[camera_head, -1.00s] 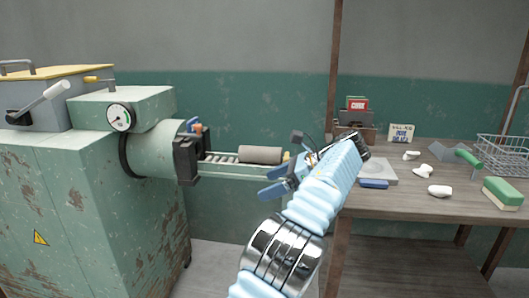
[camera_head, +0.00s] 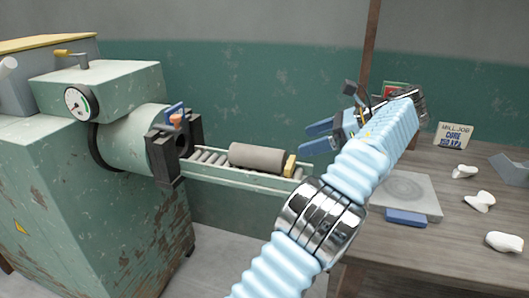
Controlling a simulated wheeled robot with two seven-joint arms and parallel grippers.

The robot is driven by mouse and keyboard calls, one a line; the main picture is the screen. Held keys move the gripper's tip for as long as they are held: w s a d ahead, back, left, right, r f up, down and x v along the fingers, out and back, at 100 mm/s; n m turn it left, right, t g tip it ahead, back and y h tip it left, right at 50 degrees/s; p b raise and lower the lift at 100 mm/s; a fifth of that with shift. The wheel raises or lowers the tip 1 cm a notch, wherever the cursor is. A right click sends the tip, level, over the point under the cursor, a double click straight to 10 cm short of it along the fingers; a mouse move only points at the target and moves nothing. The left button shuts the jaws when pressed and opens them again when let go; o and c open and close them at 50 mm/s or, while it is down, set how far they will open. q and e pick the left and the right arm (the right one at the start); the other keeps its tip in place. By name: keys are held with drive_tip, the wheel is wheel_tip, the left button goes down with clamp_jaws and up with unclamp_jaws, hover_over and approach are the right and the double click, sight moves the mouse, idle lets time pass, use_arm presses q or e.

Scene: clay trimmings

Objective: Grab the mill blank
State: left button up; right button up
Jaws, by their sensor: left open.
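A grey-brown cylinder (camera_head: 257,157), which looks like the mill blank, lies on its side on the roller conveyor (camera_head: 215,172) at the mouth of the green machine. My left gripper (camera_head: 312,138) has two blue fingers, spread apart and pointing left, with nothing between them. It is above and to the right of the cylinder's right end, apart from it in the picture. My right gripper is not in view.
A small yellowish block (camera_head: 290,165) stands at the conveyor's right end. The green machine (camera_head: 130,140) has a dark clamp around its opening. The wooden table (camera_head: 450,215) holds a grey plate (camera_head: 405,190), several white lumps and a sign (camera_head: 454,135) beside my arm.

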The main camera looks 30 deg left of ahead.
sight(273, 150)
use_arm(q)
drive_tip(key=x, duration=0.7)
drive_tip(key=shift+s+a, duration=0.1)
drive_tip(key=shift+a, duration=0.1)
drive_tip(key=shift+x, duration=2.85)
drive_tip(key=shift+s+r, duration=0.2)
drive_tip(key=c, duration=1.5)
drive_tip(key=shift+c, duration=0.2)
